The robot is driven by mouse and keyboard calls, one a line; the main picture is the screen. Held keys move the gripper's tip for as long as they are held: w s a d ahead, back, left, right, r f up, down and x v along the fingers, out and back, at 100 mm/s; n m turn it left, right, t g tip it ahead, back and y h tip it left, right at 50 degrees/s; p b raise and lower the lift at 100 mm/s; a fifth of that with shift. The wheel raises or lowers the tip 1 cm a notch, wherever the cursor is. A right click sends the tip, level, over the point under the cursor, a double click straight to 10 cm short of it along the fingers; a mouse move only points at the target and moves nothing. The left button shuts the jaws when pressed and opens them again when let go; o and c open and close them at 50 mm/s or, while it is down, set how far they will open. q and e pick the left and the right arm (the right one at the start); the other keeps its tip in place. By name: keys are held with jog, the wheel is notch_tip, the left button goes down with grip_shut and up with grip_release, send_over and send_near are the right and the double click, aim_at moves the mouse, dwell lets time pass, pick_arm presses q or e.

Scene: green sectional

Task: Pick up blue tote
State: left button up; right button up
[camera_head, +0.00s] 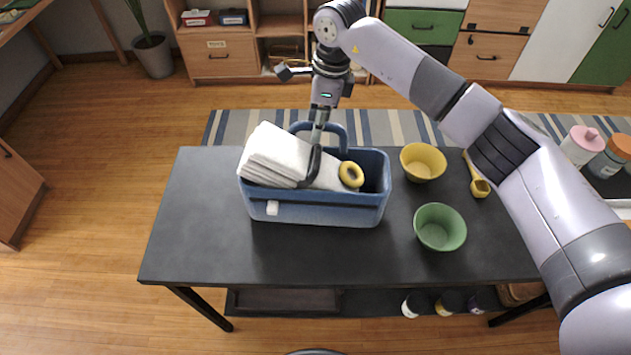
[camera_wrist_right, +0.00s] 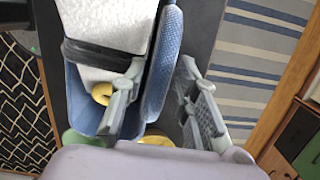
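The blue tote (camera_head: 320,213) stands on the dark table (camera_head: 200,230). It holds folded white towels (camera_head: 280,152), a yellow ring (camera_head: 351,174) and a dark curved item that is partly hidden. Its raised blue handle (camera_head: 342,134) arches over the far side. My right gripper (camera_head: 317,140) reaches down at the handle from above. In the right wrist view the right gripper (camera_wrist_right: 161,68) is open, with one finger on each side of the handle (camera_wrist_right: 162,70); a gap shows beside it. My left gripper is out of view.
A yellow bowl (camera_head: 423,163), a green bowl (camera_head: 440,228) and a yellow scoop (camera_head: 478,184) stand right of the tote. The table's left part is clear. A striped rug (camera_head: 400,127) lies behind the table, with cabinets (camera_head: 222,55) beyond.

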jog(key=shift+a+f, duration=0.1)
jog(key=shift+f, duration=0.2)
jog(key=shift+f, duration=0.1)
jog(key=shift+c, duration=0.3)
grip_shut()
